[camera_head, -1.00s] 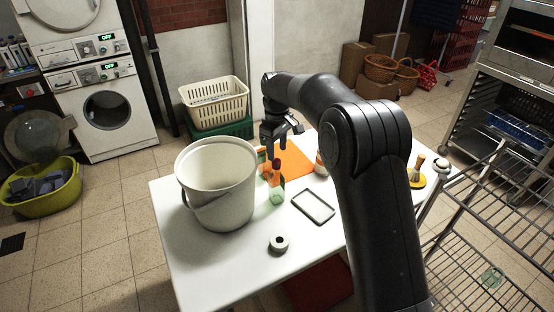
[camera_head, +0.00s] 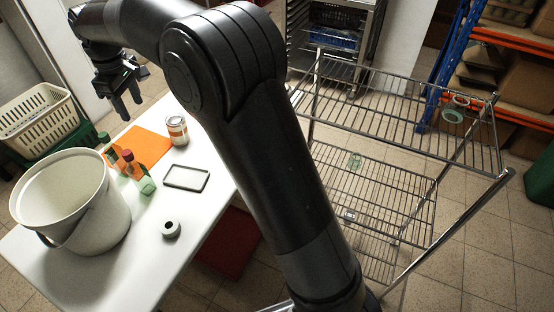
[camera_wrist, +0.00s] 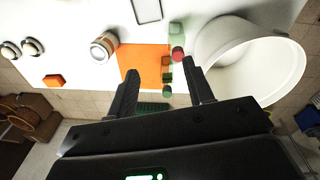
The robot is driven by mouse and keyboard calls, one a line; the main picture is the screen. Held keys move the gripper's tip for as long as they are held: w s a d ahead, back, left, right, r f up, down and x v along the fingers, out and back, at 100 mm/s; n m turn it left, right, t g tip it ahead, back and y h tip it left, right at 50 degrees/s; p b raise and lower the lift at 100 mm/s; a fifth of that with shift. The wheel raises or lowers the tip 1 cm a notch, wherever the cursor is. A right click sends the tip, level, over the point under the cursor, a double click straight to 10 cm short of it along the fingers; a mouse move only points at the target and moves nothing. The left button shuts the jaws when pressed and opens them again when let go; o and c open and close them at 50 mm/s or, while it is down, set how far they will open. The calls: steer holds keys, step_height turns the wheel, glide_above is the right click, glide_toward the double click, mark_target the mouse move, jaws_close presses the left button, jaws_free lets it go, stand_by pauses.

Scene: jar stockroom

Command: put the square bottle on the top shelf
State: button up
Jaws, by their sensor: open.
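I cannot tell for sure which is the square bottle. My gripper (camera_head: 128,102) is open and empty, above and beyond the bottles. In the wrist view, the red cap (camera_wrist: 178,54) and green cap (camera_wrist: 168,91) show between or just past the fingers (camera_wrist: 163,80). The wire rack's top shelf (camera_head: 390,98) is at the right.
A white bucket (camera_head: 75,200) stands left of the bottles, close to them. An orange mat (camera_head: 148,146), a jar (camera_head: 177,130), a dark-framed tray (camera_head: 187,178) and a tape roll (camera_head: 171,229) share the table. Ring-shaped items (camera_head: 453,116) lie at the top shelf's right end; its middle is clear.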

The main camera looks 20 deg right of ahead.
steer(key=s+d+r+m+t, duration=0.1)
steer(key=s+d+r+m, duration=0.1)
steer(key=s+d+r, duration=0.3)
steer(key=s+d+r+m, duration=0.1)
steer(key=s+d+m, duration=0.15)
steer(key=d, duration=0.45)
steer(key=s+d+m+t, duration=0.2)
steer(key=s+d+m, duration=0.2)
steer(key=s+d, duration=0.8)
steer(key=s, duration=0.3)
steer(key=shift+s+d+r, duration=0.2)
steer(key=shift+d, duration=0.2)
steer(key=s+d+f+m, duration=0.1)
steer(key=s, duration=0.2)
steer(key=s+d+f+m+t, duration=0.1)
steer(key=s+f, duration=0.1)
steer(key=s, duration=0.1)
steer(key=s+d+f+m, duration=0.1)
steer(key=s+d, duration=0.1)
steer(key=s, duration=0.1)
steer(key=shift+d+f+m+t, duration=0.1)
steer(key=shift+f+m+t, duration=0.2)
steer(key=shift+f, duration=0.1)
steer(key=shift+o, duration=0.6)
steer(key=shift+s+f, duration=0.2)
